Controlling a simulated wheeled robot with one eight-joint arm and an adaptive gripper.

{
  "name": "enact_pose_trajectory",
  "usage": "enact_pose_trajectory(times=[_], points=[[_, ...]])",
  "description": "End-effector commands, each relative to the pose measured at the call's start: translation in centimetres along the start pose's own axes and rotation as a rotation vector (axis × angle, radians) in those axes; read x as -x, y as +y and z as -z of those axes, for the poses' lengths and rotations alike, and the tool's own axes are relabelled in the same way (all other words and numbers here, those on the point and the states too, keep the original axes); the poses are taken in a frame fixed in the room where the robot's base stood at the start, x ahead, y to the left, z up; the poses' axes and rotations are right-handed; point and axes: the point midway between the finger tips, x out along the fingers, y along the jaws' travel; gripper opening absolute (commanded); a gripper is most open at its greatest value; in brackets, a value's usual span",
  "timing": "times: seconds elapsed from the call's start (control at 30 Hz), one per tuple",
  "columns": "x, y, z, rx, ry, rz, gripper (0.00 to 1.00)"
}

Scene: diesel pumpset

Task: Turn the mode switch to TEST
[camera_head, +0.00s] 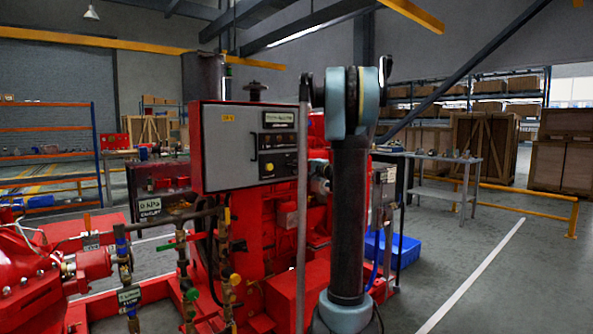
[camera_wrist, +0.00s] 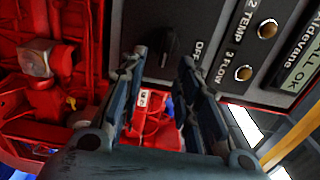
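The wrist view shows a dark grey panel (camera_wrist: 205,20) with a black knob (camera_wrist: 171,43) that looks like the mode switch. The word OFF is printed beside it; no TEST label is readable. My gripper (camera_wrist: 162,62) is open and empty. Its two fingers reach up toward the panel's edge, with the knob just beyond and between the tips in the picture. I cannot tell the gap in depth, but no contact shows. In the head view my gripper is not visible. A grey control box (camera_head: 225,165) with a dark panel stands on the red pumpset there.
Beside the knob are round indicators (camera_wrist: 243,73) labelled TEMP and FLOW and a display (camera_wrist: 306,66) reading ALL OK. Red machinery (camera_wrist: 60,95) fills the wrist view's left. In the head view, pipes with valves (camera_head: 230,285) stand in front; open floor (camera_head: 530,270) lies at right.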

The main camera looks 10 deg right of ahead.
Motion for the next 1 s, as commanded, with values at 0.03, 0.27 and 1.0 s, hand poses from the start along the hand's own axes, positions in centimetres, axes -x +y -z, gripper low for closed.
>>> enact_pose_trajectory(times=[0.03,0.27,1.0], points=[[1.2,0.0,0.1,0.0,0.004,0.0,0.3],[5.5,0.1,0.1,0.0,0.005,-0.001,0.3],[8.4,0.3,-0.5,0.008,-0.006,-0.012,0.3]])
